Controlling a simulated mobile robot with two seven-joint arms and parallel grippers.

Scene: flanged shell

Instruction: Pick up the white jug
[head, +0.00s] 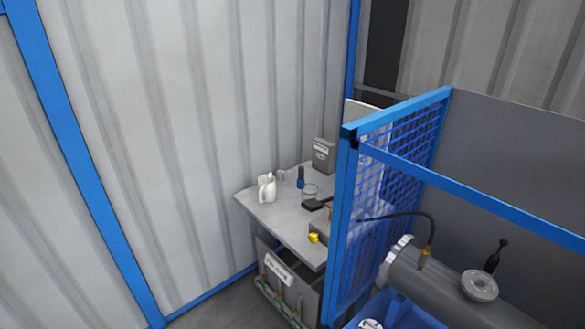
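The white jug (267,188) stands upright near the left back part of a grey table (262,213). Its handle side faces roughly left and toward me. Nothing covers it in the head view. Neither of my grippers shows in this view.
Beside the jug on the table are a small blue item (301,178), a clear glass container (311,190), a dark block (313,205), a grey box (324,155) and a yellow item (313,238). A blue mesh fence (402,150) stands at the table's right. Corrugated wall (200,120) rises behind.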

